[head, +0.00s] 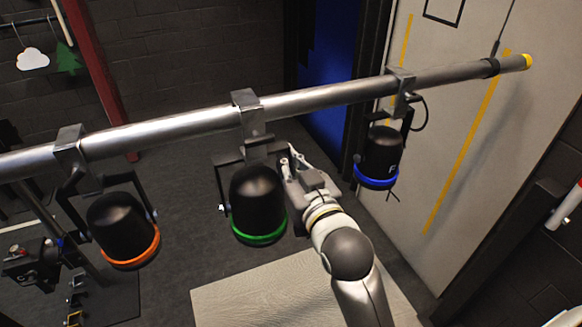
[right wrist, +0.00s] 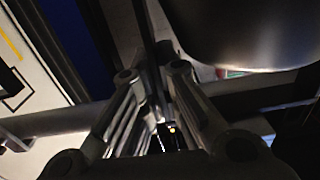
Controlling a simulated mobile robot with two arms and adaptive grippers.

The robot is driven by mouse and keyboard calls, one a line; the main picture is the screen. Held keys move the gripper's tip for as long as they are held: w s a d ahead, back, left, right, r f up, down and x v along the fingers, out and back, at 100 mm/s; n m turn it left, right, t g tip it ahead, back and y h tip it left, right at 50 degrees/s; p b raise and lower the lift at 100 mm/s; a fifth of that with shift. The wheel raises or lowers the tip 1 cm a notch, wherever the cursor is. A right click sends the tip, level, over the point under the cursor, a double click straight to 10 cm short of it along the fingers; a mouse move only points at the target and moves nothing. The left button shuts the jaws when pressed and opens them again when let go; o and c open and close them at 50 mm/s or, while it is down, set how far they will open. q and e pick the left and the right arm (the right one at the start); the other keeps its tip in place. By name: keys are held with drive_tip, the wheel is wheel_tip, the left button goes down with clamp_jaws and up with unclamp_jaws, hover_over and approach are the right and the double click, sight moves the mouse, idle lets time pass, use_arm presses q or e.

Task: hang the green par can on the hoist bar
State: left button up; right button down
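The hoist bar (head: 320,97) is a silver tube slanting across the head view, with a yellow end cap at right. The green par can (head: 258,200), black with a green rim, is at the bar's middle, its can pointing down. Its clamp (head: 247,108) appears over the bar, above its dark yoke. My right gripper (head: 290,165) is at the right side of that yoke. In the right wrist view its fingers (right wrist: 153,80) close around a dark upright strip, apparently the yoke's arm; the can (right wrist: 245,30) is beside them. My left gripper is out of view.
An orange-rimmed par can (head: 122,228) hangs from the bar at left, and a blue-rimmed one (head: 380,158) at right with a cable. A beige mat (head: 260,295) lies on the dark floor below. A red post (head: 92,70) stands behind the bar at left.

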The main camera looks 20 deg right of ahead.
drive_tip(key=w+f+b, duration=0.2)
drive_tip(key=w+b, duration=0.1)
drive_tip(key=w, duration=0.3)
drive_tip(key=shift+w+a, duration=0.15)
drive_tip(key=shift+w, duration=0.1)
idle(0.6)
idle(0.4)
